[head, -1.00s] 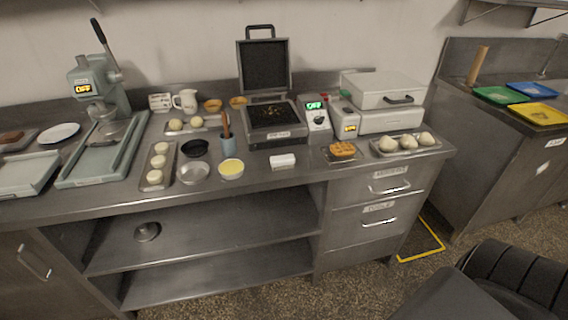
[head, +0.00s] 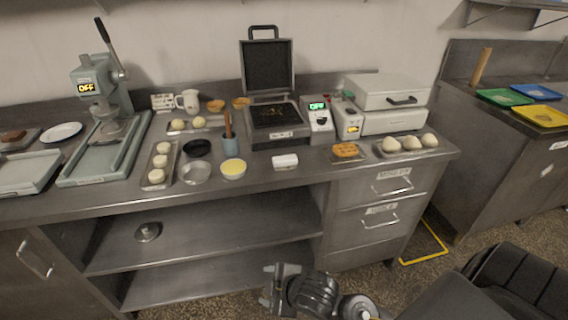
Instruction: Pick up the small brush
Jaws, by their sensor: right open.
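A brown wooden handle, which looks like the small brush (head: 228,124), stands upright in a blue cup (head: 229,147) on the steel counter. Its lower end is hidden inside the cup. My right gripper (head: 268,284) is at the bottom of the view, in front of the lower shelves and well below the counter top. It is open and empty, with its fingers pointing left, far from the brush. My left gripper is out of view.
Close around the cup are a yellow-filled bowl (head: 233,169), a metal bowl (head: 194,173), a black bowl (head: 197,147) and an open waffle iron (head: 276,133). A white block (head: 285,161) lies near the counter's front edge (head: 260,187).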

